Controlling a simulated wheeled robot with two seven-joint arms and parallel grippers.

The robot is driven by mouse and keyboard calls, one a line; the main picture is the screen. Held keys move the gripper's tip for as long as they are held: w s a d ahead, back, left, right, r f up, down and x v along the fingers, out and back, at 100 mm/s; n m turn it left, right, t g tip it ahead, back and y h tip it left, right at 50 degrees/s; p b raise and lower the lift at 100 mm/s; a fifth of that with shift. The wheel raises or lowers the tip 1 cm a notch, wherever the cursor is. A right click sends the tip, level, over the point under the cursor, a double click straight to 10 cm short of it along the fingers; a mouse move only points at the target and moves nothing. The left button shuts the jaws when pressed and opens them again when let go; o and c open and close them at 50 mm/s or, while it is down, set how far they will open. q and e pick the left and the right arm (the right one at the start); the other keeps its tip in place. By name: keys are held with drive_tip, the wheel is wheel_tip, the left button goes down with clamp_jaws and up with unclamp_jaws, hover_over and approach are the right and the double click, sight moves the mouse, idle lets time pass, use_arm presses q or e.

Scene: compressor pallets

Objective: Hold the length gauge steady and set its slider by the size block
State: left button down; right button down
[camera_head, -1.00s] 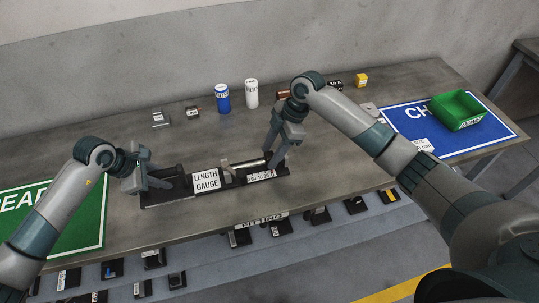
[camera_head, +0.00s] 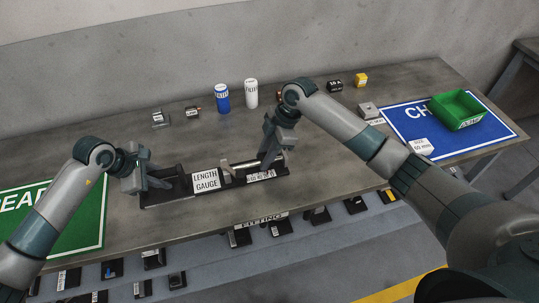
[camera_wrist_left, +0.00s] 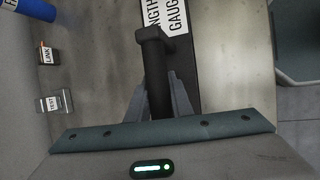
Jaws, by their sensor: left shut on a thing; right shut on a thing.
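The length gauge (camera_head: 206,181) is a long black base with a white label, lying along the table's front; its label also shows in the left wrist view (camera_wrist_left: 165,15). A grey upright post and a silver bar (camera_head: 245,164) sit on its right half. My left gripper (camera_head: 166,183) is shut on the black handle at the gauge's left end; the left wrist view shows the handle (camera_wrist_left: 155,75) between the fingers. My right gripper (camera_head: 266,162) is shut at the gauge's right part, at the bar's right end. The slider seems to be between its fingers, mostly hidden.
A blue can (camera_head: 223,98) and a white can (camera_head: 251,93) stand behind the gauge. Small parts lie at the back. A blue mat (camera_head: 480,130) with a green bin (camera_head: 462,112) and a size card (camera_head: 420,147) is at right, a green mat (camera_head: 90,215) at left.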

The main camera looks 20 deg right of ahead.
sight(249, 164)
drive_tip(key=a, duration=0.5)
drive_tip(key=c, duration=1.4)
unclamp_jaws()
drive_tip(key=shift+d+r, duration=0.1)
drive_tip(key=shift+d, duration=0.05)
drive_tip(key=shift+d+r, duration=0.3)
drive_tip(key=shift+r, duration=0.2)
drive_tip(key=v, duration=1)
drive_tip(key=shift+r, duration=0.3)
drive_tip(key=shift+d, duration=0.1)
